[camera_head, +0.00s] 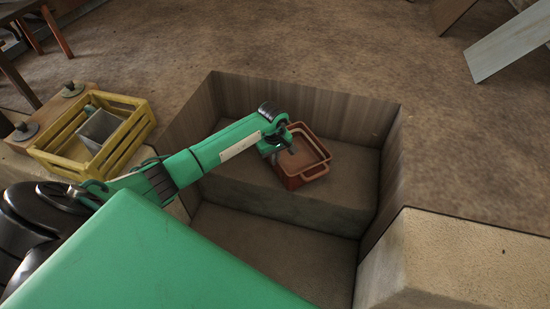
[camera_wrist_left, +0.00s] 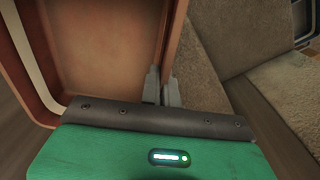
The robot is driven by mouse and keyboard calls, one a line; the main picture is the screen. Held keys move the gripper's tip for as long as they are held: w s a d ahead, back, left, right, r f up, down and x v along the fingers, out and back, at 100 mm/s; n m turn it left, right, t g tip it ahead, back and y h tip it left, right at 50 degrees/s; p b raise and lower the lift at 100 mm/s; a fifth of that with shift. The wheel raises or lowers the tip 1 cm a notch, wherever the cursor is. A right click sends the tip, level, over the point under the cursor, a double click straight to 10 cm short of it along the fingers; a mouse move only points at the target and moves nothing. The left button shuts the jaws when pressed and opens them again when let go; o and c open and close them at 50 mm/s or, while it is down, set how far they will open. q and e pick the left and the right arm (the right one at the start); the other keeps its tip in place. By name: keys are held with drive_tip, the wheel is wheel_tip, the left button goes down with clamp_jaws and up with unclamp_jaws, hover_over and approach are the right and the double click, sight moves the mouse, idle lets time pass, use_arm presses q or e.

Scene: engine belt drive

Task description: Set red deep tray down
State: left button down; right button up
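The red deep tray (camera_head: 306,170) is a reddish-brown open tray with raised walls. It is in the sunken pit, over the upper step, slightly tilted in the head view; I cannot tell whether it touches the step. My left gripper (camera_head: 283,149) is at the tray's left wall. In the left wrist view, the gripper (camera_wrist_left: 163,88) has its two grey fingers close together on either side of the tray's wall (camera_wrist_left: 172,45), shut on it. The tray's inside (camera_wrist_left: 105,50) fills the left of that view and looks empty. My right gripper is in neither view.
The pit has wooden walls (camera_head: 310,105) and a carpeted step (camera_head: 240,180) with a lower floor (camera_head: 270,245) in front. A pale block (camera_head: 460,265) stands at the lower right. A yellow crate (camera_head: 70,168) holding a grey container (camera_head: 99,128) is at the left.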

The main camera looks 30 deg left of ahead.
use_arm(q)
drive_tip(key=shift+f, duration=0.1)
drive_tip(key=c, duration=1.7)
unclamp_jaws()
